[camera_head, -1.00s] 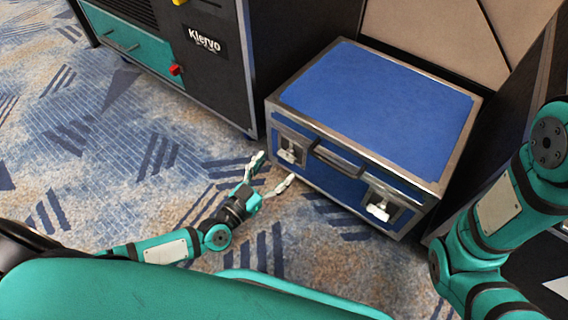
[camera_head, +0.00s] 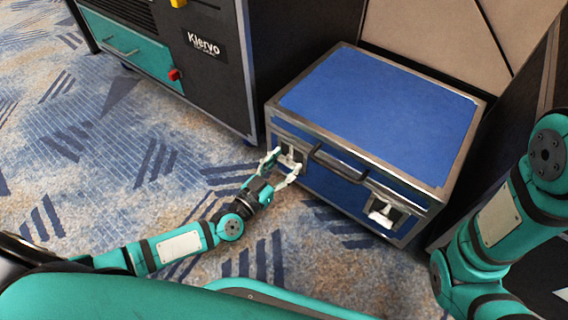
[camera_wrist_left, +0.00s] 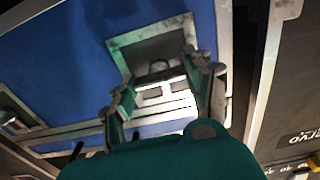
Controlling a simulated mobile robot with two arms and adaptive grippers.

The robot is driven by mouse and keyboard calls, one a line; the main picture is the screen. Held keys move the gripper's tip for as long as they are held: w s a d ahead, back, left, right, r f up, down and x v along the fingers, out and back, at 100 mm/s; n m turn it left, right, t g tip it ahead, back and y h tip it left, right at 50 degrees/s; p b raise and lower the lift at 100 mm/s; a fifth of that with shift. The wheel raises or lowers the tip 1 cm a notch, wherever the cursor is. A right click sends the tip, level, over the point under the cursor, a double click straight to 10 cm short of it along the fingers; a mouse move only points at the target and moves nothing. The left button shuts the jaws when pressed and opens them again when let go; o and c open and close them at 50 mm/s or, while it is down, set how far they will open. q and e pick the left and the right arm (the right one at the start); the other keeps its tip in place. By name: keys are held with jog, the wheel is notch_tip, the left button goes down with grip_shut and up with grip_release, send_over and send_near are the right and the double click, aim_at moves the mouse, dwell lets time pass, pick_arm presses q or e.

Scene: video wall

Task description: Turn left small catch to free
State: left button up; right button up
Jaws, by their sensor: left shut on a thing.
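A blue case (camera_head: 385,95) with metal edges stands on the carpet, its lid closed. The left small catch (camera_head: 290,154) sits in a recessed metal plate on the case's front, left of the black handle (camera_head: 340,165). My left gripper (camera_head: 285,165) is at this catch, its fingers on either side of it. In the left wrist view the gripper (camera_wrist_left: 165,95) is shut on the catch (camera_wrist_left: 160,88), partly hidden by the fingers. The right catch (camera_head: 382,214) is pale and sits in its own plate, with nothing touching it. My right gripper is not in view; only part of my right arm shows.
A dark cabinet (camera_head: 205,75) with a teal drawer and red knob stands left of the case. A beige panel (camera_head: 440,35) is behind it. Patterned carpet (camera_head: 150,170) is open to the left and in front.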

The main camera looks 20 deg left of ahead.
pick_arm(q)
jog(key=shift+c, duration=1.2)
jog(key=shift+n+p, duration=0.55)
jog(key=shift+n, duration=0.55)
jog(key=n, duration=0.2)
jog(key=shift+n+p, duration=0.3)
jog(key=shift+p, duration=0.1)
jog(key=n, duration=1.3)
jog(key=shift+f, duration=0.15)
